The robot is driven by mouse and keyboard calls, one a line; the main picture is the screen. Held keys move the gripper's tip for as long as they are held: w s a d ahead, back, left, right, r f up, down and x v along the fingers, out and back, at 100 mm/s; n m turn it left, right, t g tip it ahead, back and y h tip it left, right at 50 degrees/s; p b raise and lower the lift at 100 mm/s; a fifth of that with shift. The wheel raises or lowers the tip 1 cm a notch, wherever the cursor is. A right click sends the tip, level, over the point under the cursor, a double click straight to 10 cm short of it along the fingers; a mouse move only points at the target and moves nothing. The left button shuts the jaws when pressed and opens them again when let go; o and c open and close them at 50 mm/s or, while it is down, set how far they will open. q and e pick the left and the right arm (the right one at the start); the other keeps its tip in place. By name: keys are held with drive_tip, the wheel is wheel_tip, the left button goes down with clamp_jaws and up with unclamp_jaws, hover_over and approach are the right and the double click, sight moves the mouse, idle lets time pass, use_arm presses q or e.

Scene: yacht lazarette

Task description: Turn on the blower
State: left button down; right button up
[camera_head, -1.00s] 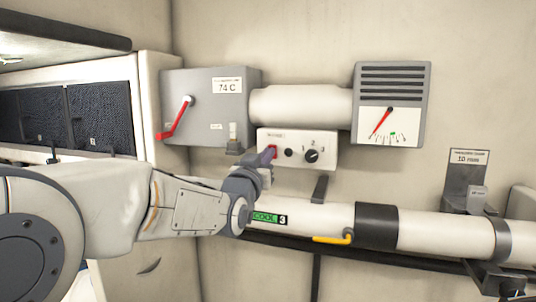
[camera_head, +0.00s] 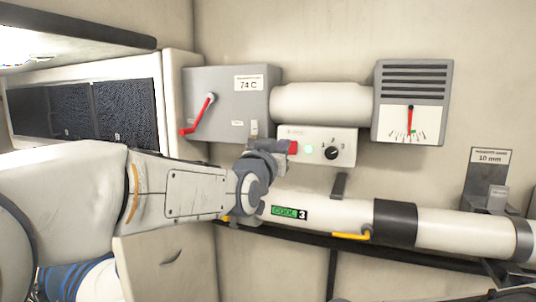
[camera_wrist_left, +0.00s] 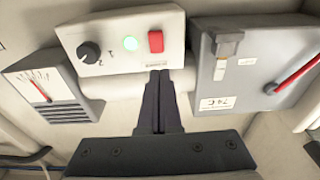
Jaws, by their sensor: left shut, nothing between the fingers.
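The blower's white control panel (camera_head: 322,146) is on the wall. It has a red switch (camera_head: 293,147), a lit green lamp (camera_head: 308,149) and a black knob (camera_head: 330,153). My right gripper is not in view.
A grey box (camera_head: 228,97) with a red-handled lever (camera_head: 199,116) is left of the panel. A white duct (camera_head: 318,104) joins it to the gauge unit. Below runs a white pipe (camera_head: 340,211) with a yellow lever (camera_head: 350,235). Wall above is clear.

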use_arm(q)
drive_tip(key=s+a+r+b, duration=0.2)
drive_tip(key=s+a+b, duration=0.1)
drive_tip(key=s, duration=0.5)
drive_tip(key=shift+s+a, duration=0.15)
drive_tip(key=shift+a, duration=0.25)
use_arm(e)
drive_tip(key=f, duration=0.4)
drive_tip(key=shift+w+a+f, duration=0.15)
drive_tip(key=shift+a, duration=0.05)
